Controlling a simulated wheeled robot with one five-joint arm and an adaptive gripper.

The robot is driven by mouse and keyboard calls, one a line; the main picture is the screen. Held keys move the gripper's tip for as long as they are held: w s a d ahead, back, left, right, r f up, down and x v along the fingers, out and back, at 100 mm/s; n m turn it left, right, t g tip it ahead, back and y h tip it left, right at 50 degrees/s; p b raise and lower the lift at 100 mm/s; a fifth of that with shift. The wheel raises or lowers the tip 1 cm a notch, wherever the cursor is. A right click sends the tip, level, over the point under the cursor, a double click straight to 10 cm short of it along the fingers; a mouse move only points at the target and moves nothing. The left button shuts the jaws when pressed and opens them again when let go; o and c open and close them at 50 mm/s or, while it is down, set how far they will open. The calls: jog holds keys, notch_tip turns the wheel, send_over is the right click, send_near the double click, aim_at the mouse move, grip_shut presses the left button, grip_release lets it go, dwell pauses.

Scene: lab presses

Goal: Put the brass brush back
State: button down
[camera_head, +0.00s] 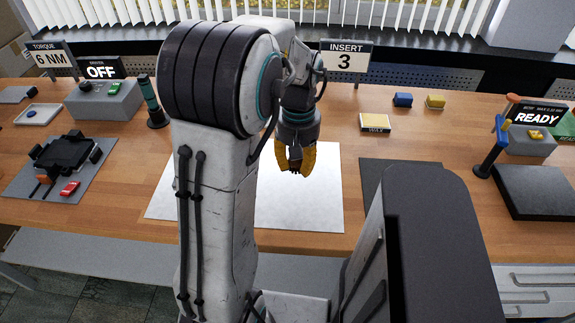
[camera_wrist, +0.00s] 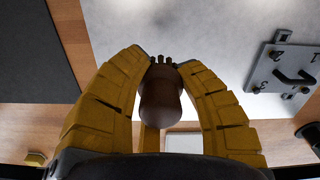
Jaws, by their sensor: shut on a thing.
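My gripper (camera_head: 294,163) hangs above the white sheet (camera_head: 305,215), left of the dark mat. In the wrist view its yellow fingers (camera_wrist: 158,62) are closed around a brown, rounded handle (camera_wrist: 160,105), which I take for the brass brush. Short dark tips show at its far end, between the fingertips. In the head view only a small dark bit of it (camera_head: 295,169) shows below the fingers. It looks held clear of the sheet. I cannot make out a place for the brush; my arm hides part of the table.
A grey plate with a black handle (camera_wrist: 285,68) lies right in the wrist view. A black fixture (camera_head: 65,152) is left; a READY box (camera_head: 530,140) is right.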

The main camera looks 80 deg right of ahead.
jog(key=shift+w+d+f+n, duration=0.15)
jog(key=shift+d+f+n, duration=0.1)
jog(key=shift+f+n, duration=0.05)
jog(key=w+d+f, duration=0.1)
jog(key=d+f, duration=0.1)
jog(key=d, duration=0.1)
jog(key=w+d+f+p, duration=0.1)
jog(key=d+f, duration=0.1)
jog(key=d, duration=0.2)
jog(key=w+d+f+p, duration=0.1)
jog(key=d+f, duration=0.1)
jog(key=d, duration=0.1)
jog(key=shift+w+d+f, duration=0.15)
jog(key=shift+f, duration=0.05)
jog(key=shift+f+p, duration=0.3)
jog(key=shift+f, duration=1.75)
jog(key=shift+f, duration=0.1)
jog(key=shift+f, duration=0.1)
jog(key=c, duration=0.9)
grip_release()
jog(key=shift+o, duration=0.2)
